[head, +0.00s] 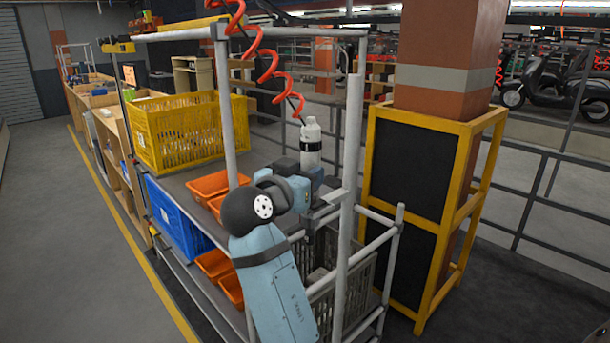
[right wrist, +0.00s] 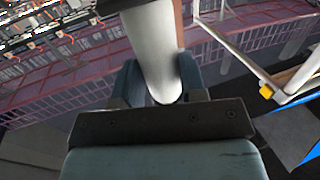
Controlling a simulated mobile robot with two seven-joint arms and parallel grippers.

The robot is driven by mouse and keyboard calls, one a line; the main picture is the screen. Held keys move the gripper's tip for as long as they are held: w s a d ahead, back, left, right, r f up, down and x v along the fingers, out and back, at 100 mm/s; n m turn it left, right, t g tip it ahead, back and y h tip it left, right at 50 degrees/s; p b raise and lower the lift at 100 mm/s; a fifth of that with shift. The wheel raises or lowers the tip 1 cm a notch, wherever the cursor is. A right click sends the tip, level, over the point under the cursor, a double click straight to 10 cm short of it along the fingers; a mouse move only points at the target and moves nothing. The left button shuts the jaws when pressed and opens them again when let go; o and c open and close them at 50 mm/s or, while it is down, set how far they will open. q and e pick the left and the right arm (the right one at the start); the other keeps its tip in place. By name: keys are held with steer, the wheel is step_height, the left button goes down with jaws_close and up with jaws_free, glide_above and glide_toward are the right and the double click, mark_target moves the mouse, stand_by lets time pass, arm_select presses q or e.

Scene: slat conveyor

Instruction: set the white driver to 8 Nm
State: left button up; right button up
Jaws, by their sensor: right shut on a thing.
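The white driver (head: 311,132) is a white upright cylinder with a dark band, hanging under a red coiled hose. My right gripper (head: 318,182) is shut around its lower part. In the right wrist view the white driver (right wrist: 156,45) runs between the two blue-grey fingers of my right gripper (right wrist: 160,85). No torque scale or number can be read on the driver in either view. Its lower end is hidden behind the gripper in the head view. My left gripper is not in view.
A grey tube-frame rack (head: 229,120) stands around my right arm, with posts close to the gripper. It carries a yellow crate (head: 190,130), orange bins (head: 207,186) and a blue crate (head: 178,215). A yellow-framed black guard (head: 412,165) surrounds a pillar at the right.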

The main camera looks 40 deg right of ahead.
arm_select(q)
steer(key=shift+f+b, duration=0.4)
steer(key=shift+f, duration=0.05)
arm_select(e)
steer(key=shift+f, duration=0.3)
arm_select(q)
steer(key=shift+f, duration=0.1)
arm_select(e)
steer(key=o, duration=1.1)
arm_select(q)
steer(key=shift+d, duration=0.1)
arm_select(e)
steer(key=shift+f, duration=0.1)
